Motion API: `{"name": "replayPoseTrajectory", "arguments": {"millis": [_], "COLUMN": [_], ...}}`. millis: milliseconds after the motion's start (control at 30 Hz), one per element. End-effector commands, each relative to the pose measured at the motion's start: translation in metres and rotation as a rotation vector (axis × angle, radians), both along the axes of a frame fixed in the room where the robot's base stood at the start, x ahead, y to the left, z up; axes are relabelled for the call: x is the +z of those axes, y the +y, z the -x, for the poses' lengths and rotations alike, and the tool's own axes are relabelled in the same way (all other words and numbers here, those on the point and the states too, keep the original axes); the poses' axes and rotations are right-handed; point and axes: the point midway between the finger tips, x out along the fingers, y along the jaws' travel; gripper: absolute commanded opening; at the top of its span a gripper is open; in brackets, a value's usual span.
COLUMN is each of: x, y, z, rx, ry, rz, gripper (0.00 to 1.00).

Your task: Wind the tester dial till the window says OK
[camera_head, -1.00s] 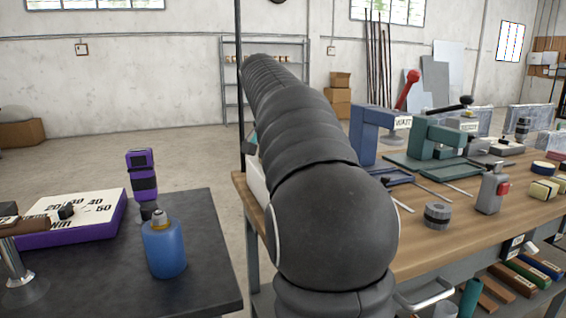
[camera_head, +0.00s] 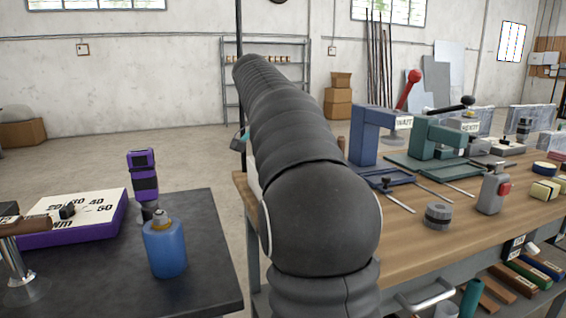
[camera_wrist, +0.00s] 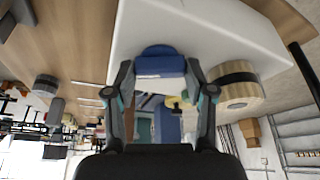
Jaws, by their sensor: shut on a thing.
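In the wrist view, a white box (camera_wrist: 205,35), which I take to be the tester, has a blue knob-like dial (camera_wrist: 160,66) at its edge. The two fingers of my gripper (camera_wrist: 160,78) stand on either side of the blue dial and are shut on it. No OK lettering or readable window shows on the white box. In the head view my dark arm hides the gripper, the dial and nearly all of the box.
A beige round piece with a dark band (camera_wrist: 237,88) sits close beside the gripper. On the bench (camera_head: 440,230) stand a blue press (camera_head: 366,135) with a WAIT sign (camera_head: 404,123) and a green press (camera_head: 430,140). A blue bottle (camera_head: 165,248) stands on the dark table.

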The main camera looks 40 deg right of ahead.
Motion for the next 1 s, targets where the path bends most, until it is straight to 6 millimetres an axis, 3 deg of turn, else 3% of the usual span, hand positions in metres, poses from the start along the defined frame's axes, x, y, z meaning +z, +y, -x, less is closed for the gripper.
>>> {"name": "replayPoseTrajectory", "arguments": {"millis": [33, 67, 133, 567, 1000], "x": [-0.001, -0.001, -0.001, 0.006, 0.072], "y": [0.000, 0.000, 0.000, 0.002, 0.030], "z": [0.000, 0.000, 0.000, 0.000, 0.004], "rx": [0.000, -0.001, 0.001, 0.002, 0.002], "ry": [0.001, 0.002, 0.001, -0.002, -0.002], "rz": [-0.001, -0.001, -0.001, 0.001, 0.001], "gripper": [0.19, 0.61, 0.79, 0.79, 0.79]}}
